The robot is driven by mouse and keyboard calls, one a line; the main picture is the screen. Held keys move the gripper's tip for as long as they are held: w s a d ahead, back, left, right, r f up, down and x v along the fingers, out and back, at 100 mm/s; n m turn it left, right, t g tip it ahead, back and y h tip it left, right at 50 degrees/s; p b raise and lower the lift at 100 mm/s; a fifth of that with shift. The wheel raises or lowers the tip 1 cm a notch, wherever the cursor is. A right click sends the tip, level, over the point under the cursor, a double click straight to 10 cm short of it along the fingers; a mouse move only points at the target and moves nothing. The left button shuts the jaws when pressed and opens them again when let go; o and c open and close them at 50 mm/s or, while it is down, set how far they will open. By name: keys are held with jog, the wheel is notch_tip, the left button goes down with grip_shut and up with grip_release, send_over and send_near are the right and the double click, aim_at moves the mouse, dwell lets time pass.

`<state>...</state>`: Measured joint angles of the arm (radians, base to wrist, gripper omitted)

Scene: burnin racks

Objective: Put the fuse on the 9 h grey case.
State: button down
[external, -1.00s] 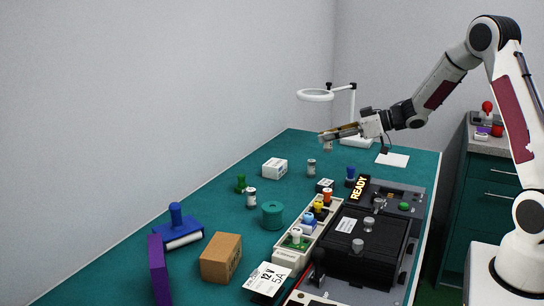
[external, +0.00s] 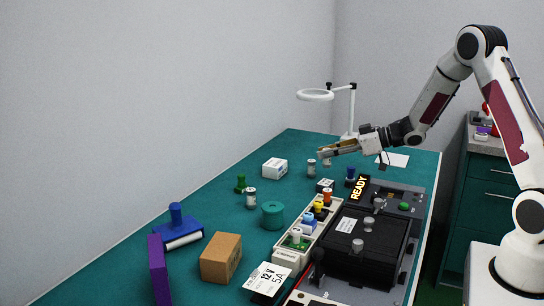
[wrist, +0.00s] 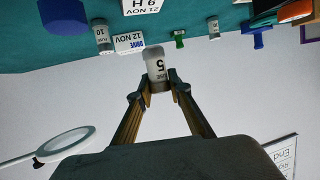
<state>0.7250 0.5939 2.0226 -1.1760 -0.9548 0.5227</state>
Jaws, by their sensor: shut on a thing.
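My gripper (external: 324,153) is shut on a pale grey fuse (external: 327,162), held above the far part of the green table. In the wrist view the fuse (wrist: 158,68) is marked 5 and sits between the two fingertips (wrist: 157,90). A white label reading 9 H, 21 NOV (wrist: 142,5) shows upside down at the top edge of the wrist view, with the case under it mostly cut off. It is apart from the held fuse. A small dark case with a pale label (external: 325,184) stands below my gripper in the external view; its writing is too small to read.
A fuse marked 10 (wrist: 101,35) and a white DRIVE 12 NOV box (wrist: 129,42) stand close by. A ring lamp (external: 315,95) rises behind.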

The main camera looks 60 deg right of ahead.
aim_at(327, 163)
jog(key=shift+f, duration=0.65)
jog(key=shift+f, duration=0.1)
jog(key=shift+f, duration=1.75)
jog(key=shift+f, duration=0.15)
jog(key=c, duration=1.8)
grip_release()
jog(key=shift+c, duration=0.2)
jog(key=shift+s+r, duration=0.1)
jog(key=shift+r, duration=0.1)
jog(key=v, duration=1.1)
jog(key=shift+s, duration=0.35)
